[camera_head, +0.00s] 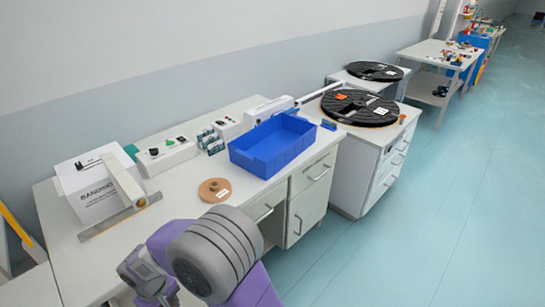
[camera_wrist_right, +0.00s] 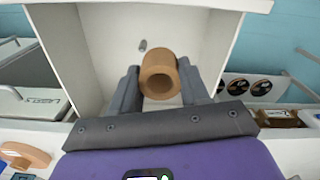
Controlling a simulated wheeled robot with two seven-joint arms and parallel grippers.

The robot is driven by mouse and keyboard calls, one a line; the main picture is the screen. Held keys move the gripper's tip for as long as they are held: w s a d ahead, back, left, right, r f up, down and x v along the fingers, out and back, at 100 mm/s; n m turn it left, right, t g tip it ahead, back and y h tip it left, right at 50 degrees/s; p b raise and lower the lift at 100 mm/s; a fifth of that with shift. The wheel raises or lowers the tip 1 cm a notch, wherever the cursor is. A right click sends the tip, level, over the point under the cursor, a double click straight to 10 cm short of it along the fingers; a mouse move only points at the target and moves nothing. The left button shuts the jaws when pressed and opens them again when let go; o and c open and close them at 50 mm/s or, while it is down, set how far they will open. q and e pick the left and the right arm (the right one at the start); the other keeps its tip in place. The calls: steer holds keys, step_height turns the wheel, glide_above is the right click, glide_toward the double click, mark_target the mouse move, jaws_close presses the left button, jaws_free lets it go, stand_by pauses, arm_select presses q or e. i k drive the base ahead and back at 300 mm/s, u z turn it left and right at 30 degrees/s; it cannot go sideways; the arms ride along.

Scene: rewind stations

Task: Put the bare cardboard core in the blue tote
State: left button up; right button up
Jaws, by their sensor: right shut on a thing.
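The bare cardboard core (camera_wrist_right: 157,60), a short brown tube, is between the two dark fingers of my right gripper (camera_wrist_right: 161,88) in the right wrist view. The gripper is shut on it, and its hollow end faces the camera. The core does not show in the head view. The blue tote (camera_head: 263,160) stands on the white workbench in the head view, open at the top, with no contents visible inside. My purple and grey arm covers the bench's near edge below the tote. My left gripper is not in view.
A white box (camera_head: 95,185) and metal-based stand (camera_head: 120,217) are at left; control boxes (camera_head: 165,155) line the back. Large black reels (camera_head: 360,107) sit beyond the tote.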

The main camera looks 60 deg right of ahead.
mark_target(278, 148)
steer(key=k, duration=0.25)
steer(key=u, duration=2.8)
steer(key=k, duration=3)
steer(key=z, duration=2.45)
